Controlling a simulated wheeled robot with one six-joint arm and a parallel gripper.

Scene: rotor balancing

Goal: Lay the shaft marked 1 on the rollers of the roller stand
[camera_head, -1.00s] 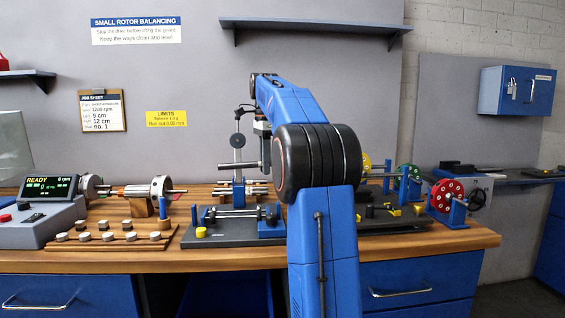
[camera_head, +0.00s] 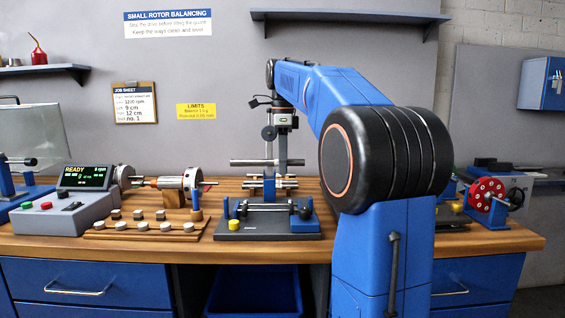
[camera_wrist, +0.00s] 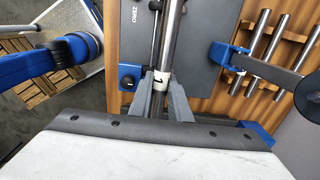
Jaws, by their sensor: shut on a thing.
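My gripper (camera_wrist: 163,96) is shut on a steel shaft (camera_wrist: 172,38) with a white band marked 1. In the head view my gripper (camera_head: 283,140) holds this shaft (camera_head: 243,162) level above the bench. Below it is a grey base plate (camera_head: 235,236) with a blue block and a thin rod, which appears to be the roller stand; its plate (camera_wrist: 203,50), lettered ZERO, also shows in the wrist view. The shaft looks apart from it. I cannot make out the rollers clearly.
Several other shafts (camera_wrist: 263,45) lie on a wooden rack beside the plate. A wooden tray of small weights (camera_head: 140,228), a rotor (camera_head: 172,182) and a control box (camera_head: 70,212) stand left. A red disc (camera_head: 487,192) stands right. My arm hides the bench's right-middle part.

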